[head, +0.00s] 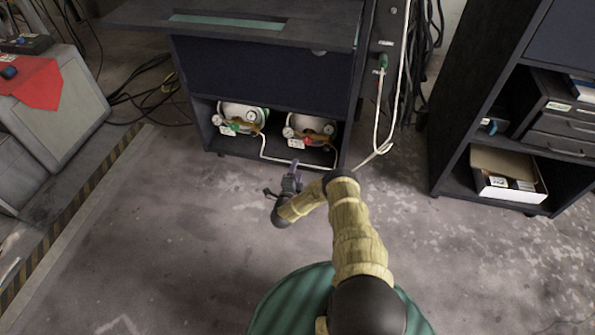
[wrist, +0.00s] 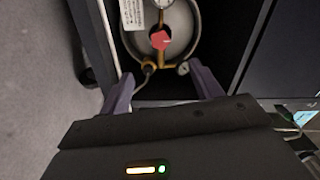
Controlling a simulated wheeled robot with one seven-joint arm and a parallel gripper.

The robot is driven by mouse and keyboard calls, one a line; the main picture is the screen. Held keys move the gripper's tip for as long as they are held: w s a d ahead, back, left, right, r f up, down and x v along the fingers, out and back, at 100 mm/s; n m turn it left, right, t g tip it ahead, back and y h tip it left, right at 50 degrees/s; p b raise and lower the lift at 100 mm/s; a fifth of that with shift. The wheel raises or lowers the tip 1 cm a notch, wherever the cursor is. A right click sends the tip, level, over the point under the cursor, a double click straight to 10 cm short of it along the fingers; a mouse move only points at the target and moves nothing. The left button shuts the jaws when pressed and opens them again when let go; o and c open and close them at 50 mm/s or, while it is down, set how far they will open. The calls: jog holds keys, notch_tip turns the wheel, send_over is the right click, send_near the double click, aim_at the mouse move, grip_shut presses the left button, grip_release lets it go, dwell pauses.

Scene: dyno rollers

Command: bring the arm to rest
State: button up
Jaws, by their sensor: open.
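My arm reaches forward from my body in the head view, bent at its elbow, in a tan sleeve. My gripper (head: 294,168) is at its far end, above the floor in front of a dark cabinet's low open shelf. In the wrist view my gripper (wrist: 165,88) shows two purple fingers spread wide apart with nothing between them. A cylinder with a red valve knob (wrist: 160,40) lies beyond the fingertips, and I see no contact with it.
Two cylinders with gauges, a left one (head: 243,117) and a right one (head: 310,130), lie in the dark cabinet (head: 262,67). A white hose (head: 380,120) hangs at its right. A shelf unit with an open box (head: 507,178) stands right. The floor (head: 190,220) around my arm is clear.

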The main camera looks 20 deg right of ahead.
jog(key=w+a+r+n+g+y+p, duration=0.1)
jog(key=w+a+r+n+y, duration=0.2)
jog(key=a+r+n+y, duration=0.6)
jog(key=w+a+r+n+g+y+p, duration=0.1)
jog(key=w+a+r+n+y, duration=0.35)
jog(key=r, duration=0.85)
jog(key=s+d+r+n+g+h+p, duration=0.1)
jog(key=s+r+n+g, duration=0.2)
jog(key=s+r, duration=0.7)
jog(key=s+d+r+n+g+h+p, duration=0.1)
jog(key=s+r+n+g, duration=0.25)
jog(key=s, duration=1.25)
jog(key=s+r+n+g+h+p, duration=0.15)
jog(key=s+r+g, duration=0.25)
jog(key=s+r, duration=0.6)
jog(key=w+p+v, duration=0.2)
jog(key=p+v, duration=1.5)
jog(key=p, duration=0.2)
jog(key=w+d+r+p+v, duration=0.1)
jog(key=w+p+v, duration=0.1)
jog(key=p+v, duration=1.6)
jog(key=shift+d+r+n+p, duration=0.2)
jog(key=shift+d+n+p, duration=0.05)
jog(key=shift+n+p, duration=0.2)
